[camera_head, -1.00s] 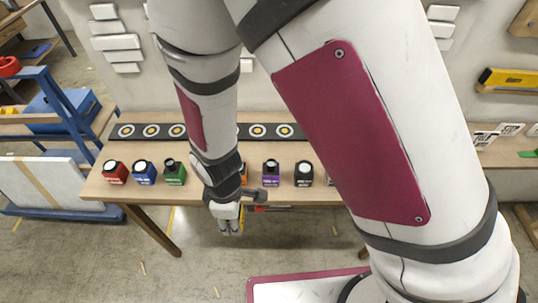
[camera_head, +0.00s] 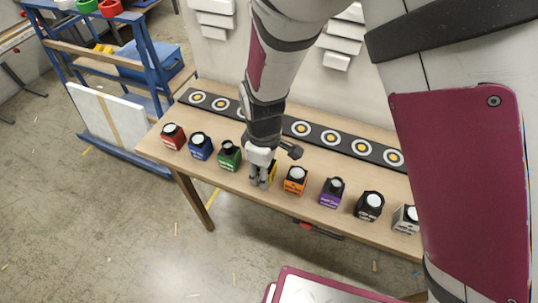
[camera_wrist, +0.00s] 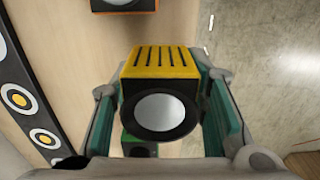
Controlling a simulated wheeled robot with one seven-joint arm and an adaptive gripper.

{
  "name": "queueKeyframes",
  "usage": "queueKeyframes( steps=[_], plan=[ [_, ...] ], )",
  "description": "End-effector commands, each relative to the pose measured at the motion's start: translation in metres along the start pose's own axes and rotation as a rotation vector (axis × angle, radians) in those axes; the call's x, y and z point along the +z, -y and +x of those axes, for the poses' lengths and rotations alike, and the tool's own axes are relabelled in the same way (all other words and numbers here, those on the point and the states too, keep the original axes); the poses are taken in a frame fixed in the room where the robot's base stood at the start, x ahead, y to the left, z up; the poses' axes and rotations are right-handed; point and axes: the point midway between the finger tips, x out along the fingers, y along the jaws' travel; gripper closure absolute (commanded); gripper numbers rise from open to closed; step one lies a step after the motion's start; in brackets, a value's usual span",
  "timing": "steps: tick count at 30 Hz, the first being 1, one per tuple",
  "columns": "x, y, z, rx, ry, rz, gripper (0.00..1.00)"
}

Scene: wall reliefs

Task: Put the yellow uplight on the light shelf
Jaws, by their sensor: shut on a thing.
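The yellow uplight (camera_wrist: 160,62) is a dark block with a slotted yellow face and a pale round lens. My gripper (camera_wrist: 165,95) is shut on it, with one finger on each side in the wrist view. In the head view my gripper (camera_head: 262,182) points down near the table's front edge, between the green and orange uplights. Only a sliver of the yellow uplight (camera_head: 272,173) shows there behind the fingers. I cannot tell whether it touches the table. A black strip with ringed discs (camera_head: 335,137) lies along the table's back; I cannot tell if this is the light shelf.
Red (camera_head: 173,136), blue (camera_head: 200,146) and green (camera_head: 229,155) uplights stand to the left. Orange (camera_head: 295,180), purple (camera_head: 331,192), black (camera_head: 369,206) and white (camera_head: 405,219) ones stand to the right. White stepped blocks (camera_head: 338,40) project from the wall behind.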

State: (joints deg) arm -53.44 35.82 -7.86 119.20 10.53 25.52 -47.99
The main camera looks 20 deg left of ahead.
Motion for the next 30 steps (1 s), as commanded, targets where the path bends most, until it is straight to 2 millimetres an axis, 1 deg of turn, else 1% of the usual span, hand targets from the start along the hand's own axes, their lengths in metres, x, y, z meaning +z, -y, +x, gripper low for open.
queueKeyframes(
  steps=[1,3,6,9,11,15,18,25,29,30],
  plan=[
    [-0.007,-0.011,0.004,0.002,-0.001,-0.001,0.91],
    [-0.013,-0.019,0.005,0.001,-0.001,0.000,0.91],
    [-0.019,-0.026,0.004,0.000,0.000,0.000,0.91],
    [-0.020,-0.028,0.005,0.000,0.000,0.000,0.91],
    [-0.020,-0.028,0.009,-0.001,0.001,-0.001,0.91],
    [-0.021,-0.029,0.029,-0.001,0.001,-0.001,0.91],
    [-0.020,-0.028,0.039,-0.002,0.002,0.000,0.91],
    [-0.020,-0.027,0.038,0.000,0.000,0.000,0.91],
    [-0.020,-0.027,0.041,-0.001,0.000,0.001,0.91],
    [-0.020,-0.027,0.042,-0.001,0.001,0.001,0.57]
  ],
)
